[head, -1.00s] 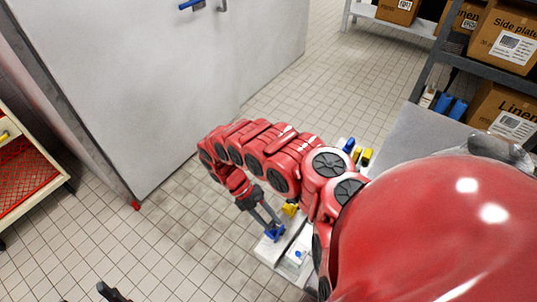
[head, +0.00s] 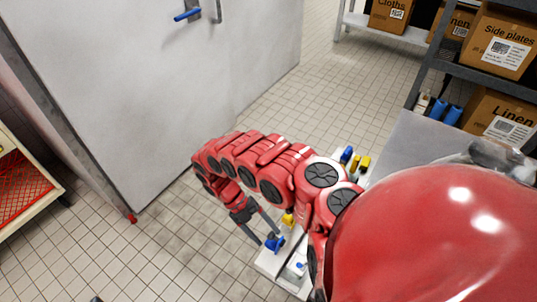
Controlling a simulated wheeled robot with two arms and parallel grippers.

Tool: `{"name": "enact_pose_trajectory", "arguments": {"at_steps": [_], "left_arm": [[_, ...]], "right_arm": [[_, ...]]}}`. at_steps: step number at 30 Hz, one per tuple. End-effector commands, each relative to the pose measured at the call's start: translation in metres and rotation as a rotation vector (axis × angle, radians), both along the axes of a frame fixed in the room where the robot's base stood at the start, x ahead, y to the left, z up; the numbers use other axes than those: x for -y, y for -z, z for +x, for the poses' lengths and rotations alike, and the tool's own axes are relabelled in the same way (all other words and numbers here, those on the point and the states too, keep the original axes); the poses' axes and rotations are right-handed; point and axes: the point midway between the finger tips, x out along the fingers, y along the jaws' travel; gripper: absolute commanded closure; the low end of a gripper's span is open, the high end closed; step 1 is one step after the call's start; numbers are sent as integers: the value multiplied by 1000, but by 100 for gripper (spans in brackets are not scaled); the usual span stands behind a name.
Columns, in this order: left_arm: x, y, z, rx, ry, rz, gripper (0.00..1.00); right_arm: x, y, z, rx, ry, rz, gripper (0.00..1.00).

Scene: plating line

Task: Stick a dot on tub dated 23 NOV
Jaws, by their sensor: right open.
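My right gripper (head: 268,239) hangs open, its two dark fingers pointing down and right. Its tips are at or just above a small blue item (head: 274,243) on a white surface (head: 266,262); I cannot tell whether they touch it. A small yellow item (head: 288,220) is just behind, near the right finger. A pale item with a blue spot (head: 300,266) lies to the right, partly cut off by my arm. No tub label, date or dot can be read here. My left gripper cannot be made out.
More blue (head: 346,154) and yellow (head: 365,163) items stand beyond my right arm, beside a grey worktop (head: 410,145). Shelving with boxes (head: 503,44) is at the right. A grey door (head: 130,90) and a cart with red trays (head: 22,190) are at the left. Tiled floor between is clear.

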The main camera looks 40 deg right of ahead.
Motion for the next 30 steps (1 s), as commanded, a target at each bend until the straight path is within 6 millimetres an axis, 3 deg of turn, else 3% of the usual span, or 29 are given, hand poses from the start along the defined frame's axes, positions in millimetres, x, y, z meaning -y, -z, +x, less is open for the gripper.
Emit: {"name": "enact_pose_trajectory", "arguments": {"at_steps": [20, 25, 30], "left_arm": [[0, 0, 0, 0, 0, 0, 38], [0, 9, 0, 0, 0, 0, 38], [0, 25, 0, 0, 0, 0, 38]], "right_arm": [[2, -4, 0, -7, 5, -5, 36], [-3, -16, 16, 0, 4, -5, 36], [-13, -42, 44, 4, 3, -5, 36]]}}
